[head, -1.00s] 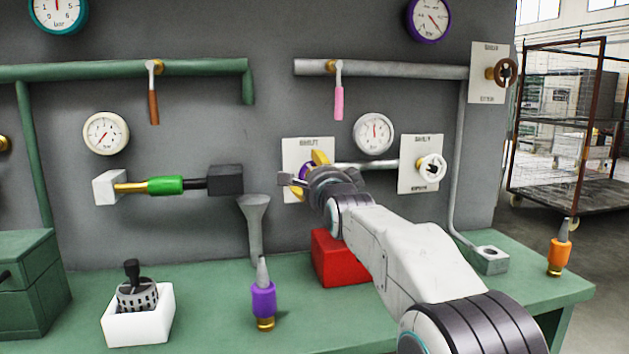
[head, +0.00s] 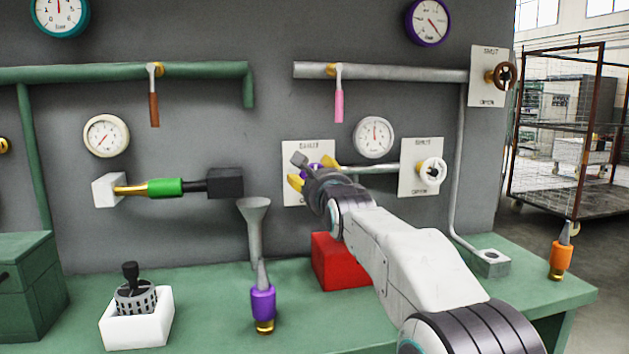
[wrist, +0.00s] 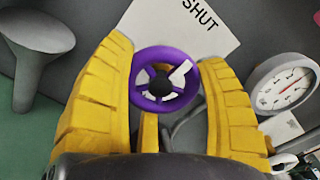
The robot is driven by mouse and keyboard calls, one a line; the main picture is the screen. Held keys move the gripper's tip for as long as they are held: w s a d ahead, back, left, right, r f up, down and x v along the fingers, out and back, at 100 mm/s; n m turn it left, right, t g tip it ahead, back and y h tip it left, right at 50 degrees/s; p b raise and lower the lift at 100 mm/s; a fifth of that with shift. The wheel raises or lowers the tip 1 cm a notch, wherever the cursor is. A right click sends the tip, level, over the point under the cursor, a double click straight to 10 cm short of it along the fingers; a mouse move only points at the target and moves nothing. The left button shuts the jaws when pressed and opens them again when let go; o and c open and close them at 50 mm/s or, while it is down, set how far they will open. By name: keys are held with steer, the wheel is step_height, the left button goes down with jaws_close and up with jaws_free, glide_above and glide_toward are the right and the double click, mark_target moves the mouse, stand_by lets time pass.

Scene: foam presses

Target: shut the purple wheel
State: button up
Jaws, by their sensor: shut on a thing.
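The purple wheel (wrist: 166,53) is a small ring with a dark hub, on a white plate (wrist: 190,15) lettered SHUT in the wrist view. White patches show inside its ring. In the head view the wheel (head: 313,168) is partly hidden by my gripper, and its plate (head: 291,148) carries lettering above and below. My gripper (head: 313,172) reaches it from the front right, wrist rolled. In the wrist view the yellow fingers of my gripper (wrist: 165,70) lie on either side of the wheel, shut on its rim.
A round white gauge (head: 374,137) and a white wheel (head: 432,171) are to the right. A grey funnel (head: 254,208) is left of my gripper. A red block (head: 336,268) sits below my arm on the green bench. A pink-handled lever (head: 339,105) hangs above.

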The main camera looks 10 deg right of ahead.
stand_by(0.3)
steer(key=o, duration=1.2)
steer(key=s, duration=1.2)
steer(key=shift+s, duration=0.15)
